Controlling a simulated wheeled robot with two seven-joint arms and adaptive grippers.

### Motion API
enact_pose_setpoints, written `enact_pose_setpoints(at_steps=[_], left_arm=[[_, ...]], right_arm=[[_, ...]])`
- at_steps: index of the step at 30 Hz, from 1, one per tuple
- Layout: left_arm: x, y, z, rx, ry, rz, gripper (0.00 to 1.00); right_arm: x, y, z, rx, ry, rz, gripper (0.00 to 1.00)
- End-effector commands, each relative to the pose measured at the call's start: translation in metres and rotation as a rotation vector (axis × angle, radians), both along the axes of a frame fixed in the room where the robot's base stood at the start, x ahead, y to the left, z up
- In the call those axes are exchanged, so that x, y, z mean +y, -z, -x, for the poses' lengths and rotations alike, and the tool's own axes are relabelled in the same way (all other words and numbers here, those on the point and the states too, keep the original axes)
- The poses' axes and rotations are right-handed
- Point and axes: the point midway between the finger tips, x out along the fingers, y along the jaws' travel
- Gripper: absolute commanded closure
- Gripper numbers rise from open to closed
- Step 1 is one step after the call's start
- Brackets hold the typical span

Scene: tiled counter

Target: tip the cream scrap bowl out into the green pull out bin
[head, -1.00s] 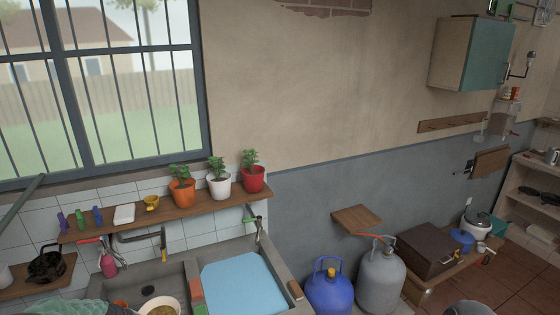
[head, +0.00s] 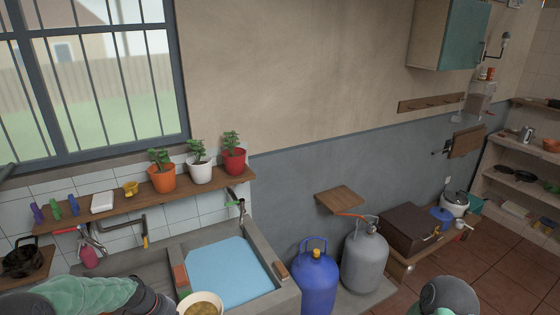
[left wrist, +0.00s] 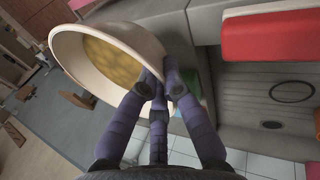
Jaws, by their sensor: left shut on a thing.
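The cream scrap bowl (head: 202,298) is at the bottom edge of the head view, in front of the sink, partly cut off. Yellow-brown contents show inside it. In the left wrist view the bowl (left wrist: 62,52) fills the upper left, with its contents in it. My left gripper (left wrist: 158,88) is shut on the bowl's rim, its dark fingers closed over the near edge. I cannot make out the green pull out bin in either view. My right gripper is out of view; only part of my right arm shows at the lower right of the head view.
The sink basin (head: 228,270) with a light blue surface lies just beyond the bowl. A blue gas cylinder (head: 318,280) and a grey one (head: 365,262) stand right of the counter. A plant shelf (head: 120,204) runs along the wall. Floor (head: 490,270) shows at the right.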

Motion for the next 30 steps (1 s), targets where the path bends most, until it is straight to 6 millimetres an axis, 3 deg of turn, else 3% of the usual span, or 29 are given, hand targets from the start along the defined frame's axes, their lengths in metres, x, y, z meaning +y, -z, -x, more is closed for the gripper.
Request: enact_pose_setpoints(at_steps=[1, 6, 12, 17, 30], left_arm=[[-0.027, 0.012, 0.007, 0.000, 0.099, 0.002, 1.00], [-0.092, 0.027, 0.034, -0.005, 0.382, 0.007, 1.00], [-0.131, 0.034, 0.058, -0.013, 0.581, 0.012, 1.00], [-0.139, 0.035, 0.064, -0.013, 0.627, 0.015, 1.00], [-0.139, 0.034, 0.064, -0.015, 0.624, 0.015, 1.00]], right_arm=[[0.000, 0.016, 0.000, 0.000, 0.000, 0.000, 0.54], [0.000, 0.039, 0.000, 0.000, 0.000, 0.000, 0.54], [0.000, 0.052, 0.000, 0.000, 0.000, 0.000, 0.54], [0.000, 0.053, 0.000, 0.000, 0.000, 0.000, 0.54], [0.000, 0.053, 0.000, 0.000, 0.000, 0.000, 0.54]])
